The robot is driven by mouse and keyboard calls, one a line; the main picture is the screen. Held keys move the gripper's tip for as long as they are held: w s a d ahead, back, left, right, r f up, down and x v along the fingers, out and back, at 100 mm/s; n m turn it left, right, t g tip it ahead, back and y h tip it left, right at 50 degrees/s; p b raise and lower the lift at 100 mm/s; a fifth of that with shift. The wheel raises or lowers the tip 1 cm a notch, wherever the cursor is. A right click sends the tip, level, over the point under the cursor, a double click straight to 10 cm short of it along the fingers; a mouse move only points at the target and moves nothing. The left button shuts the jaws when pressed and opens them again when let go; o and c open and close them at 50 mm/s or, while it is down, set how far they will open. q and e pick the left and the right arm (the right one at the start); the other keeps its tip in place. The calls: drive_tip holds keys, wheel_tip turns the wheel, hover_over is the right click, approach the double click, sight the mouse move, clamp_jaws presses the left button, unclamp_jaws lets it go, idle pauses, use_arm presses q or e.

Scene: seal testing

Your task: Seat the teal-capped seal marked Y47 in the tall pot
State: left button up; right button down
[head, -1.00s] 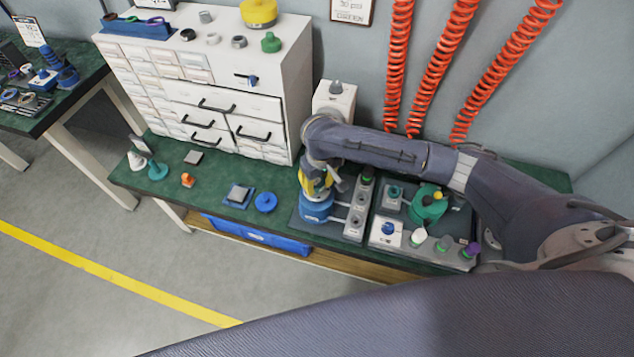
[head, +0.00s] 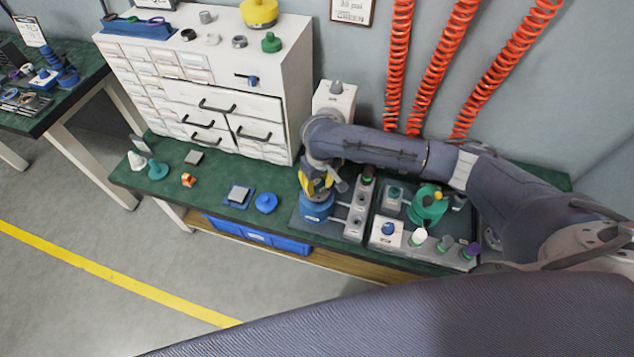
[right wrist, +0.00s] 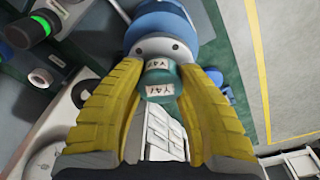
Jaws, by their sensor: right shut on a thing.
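My right gripper (head: 315,190) points down at the blue pot (head: 317,210) on the dark test plate. In the right wrist view its yellow fingers (right wrist: 163,72) are shut on the teal-capped seal (right wrist: 159,90), whose white labels appear to read Y47. The blue pot (right wrist: 160,22) lies just beyond the fingertips, with a pale blue-grey ring carrying dark dots at the near end. The fingers and cap hide the seal's lower part, so I cannot tell how deep it sits. In the head view the gripper covers the seal. My left gripper is out of view.
A valve strip (head: 356,212) with a green-ringed knob stands right of the blue pot. Further right is a green pot (head: 428,206) on a second plate, with several coloured knobs. A blue round part (head: 266,202) lies left. The drawer cabinet (head: 285,105) stands behind.

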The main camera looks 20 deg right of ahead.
drive_tip(key=shift+f, duration=1.3)
drive_tip(key=c, duration=0.9)
unclamp_jaws()
drive_tip(key=r, duration=0.8)
drive_tip(key=s+r, duration=0.1)
drive_tip(key=r, duration=0.3)
drive_tip(key=shift+d, duration=0.15)
